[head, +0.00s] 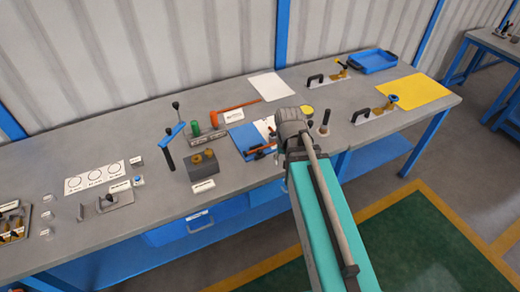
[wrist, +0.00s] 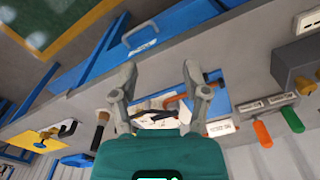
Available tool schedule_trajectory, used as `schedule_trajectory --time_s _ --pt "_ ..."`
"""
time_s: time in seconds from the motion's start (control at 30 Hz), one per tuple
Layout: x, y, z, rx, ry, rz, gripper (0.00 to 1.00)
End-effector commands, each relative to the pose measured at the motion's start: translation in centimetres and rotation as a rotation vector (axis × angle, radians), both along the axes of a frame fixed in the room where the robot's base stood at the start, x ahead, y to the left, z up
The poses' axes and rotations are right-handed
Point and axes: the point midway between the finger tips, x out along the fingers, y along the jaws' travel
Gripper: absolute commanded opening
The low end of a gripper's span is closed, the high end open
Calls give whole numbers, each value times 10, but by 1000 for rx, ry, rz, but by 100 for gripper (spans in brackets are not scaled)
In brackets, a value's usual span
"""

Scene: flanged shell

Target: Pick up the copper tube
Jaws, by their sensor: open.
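My gripper (wrist: 159,76) is open and empty, its two fingers spread over the bench in the wrist view. In the head view my wrist hides most of it. A copper-coloured bent piece (wrist: 206,92) shows by the right finger, at a blue tray (wrist: 220,96); the finger covers part of it. I cannot tell for certain which of the two is the copper tube. No contact with either is visible.
A dark block (head: 202,165) and a blue-handled upright tool (head: 172,135) stand left of the tray. A green handle (head: 195,128) stands behind the block. Black-handled tools (head: 325,78) and a yellow sheet (head: 413,91) lie right. A white sheet (head: 269,86) lies at the back.

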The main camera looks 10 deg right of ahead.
Motion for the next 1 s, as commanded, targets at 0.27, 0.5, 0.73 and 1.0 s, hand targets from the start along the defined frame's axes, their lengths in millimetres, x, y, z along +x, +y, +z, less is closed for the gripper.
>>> schedule_trajectory --time_s 0.27,0.5,0.73,1.0 --pt "84 7 -3 1 0 -346 60" --pt "158 15 -5 1 -1 -699 60" --pt "209 21 -6 1 -1 -965 60" --pt "227 24 -7 0 -1 -1082 60"
